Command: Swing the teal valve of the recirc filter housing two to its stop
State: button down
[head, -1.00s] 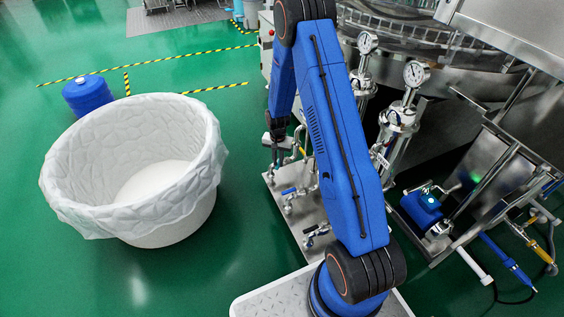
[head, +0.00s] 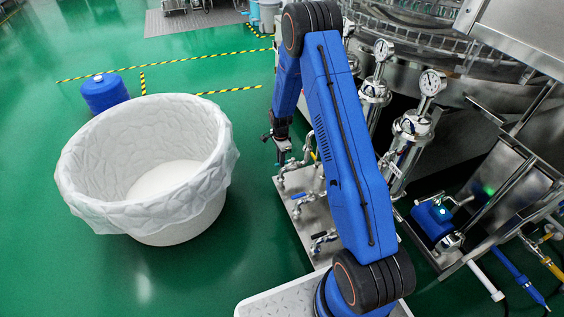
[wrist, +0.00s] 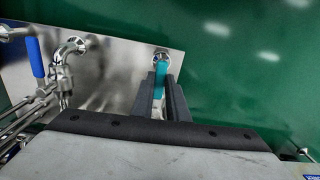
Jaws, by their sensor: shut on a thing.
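In the wrist view a teal valve handle (wrist: 159,82) hangs from a round steel fitting at the edge of a steel plate. My gripper (wrist: 161,84) is shut on the handle, with one dark finger on each side of it. In the head view my gripper (head: 283,160) is low at the far end of the steel plate, and the teal handle cannot be made out there. Two upright steel filter housings with dial gauges, one nearer (head: 412,128) and one farther (head: 374,92), stand right of my arm. I cannot tell which is number two.
Blue-handled valves (head: 303,196) and pipes line the steel plate (head: 316,222); one blue handle (wrist: 36,57) shows in the wrist view. A large white lined bin (head: 148,170) stands left. A blue drum (head: 105,94) is behind it. Green floor between bin and plate is clear.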

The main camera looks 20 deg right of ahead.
jog(key=shift+w+m, duration=0.3)
jog(key=shift+m, duration=0.1)
jog(key=c, duration=1.7)
grip_release()
notch_tip(320, 180, up, 18)
jog(key=shift+f, duration=0.25)
jog(key=shift+r, duration=0.1)
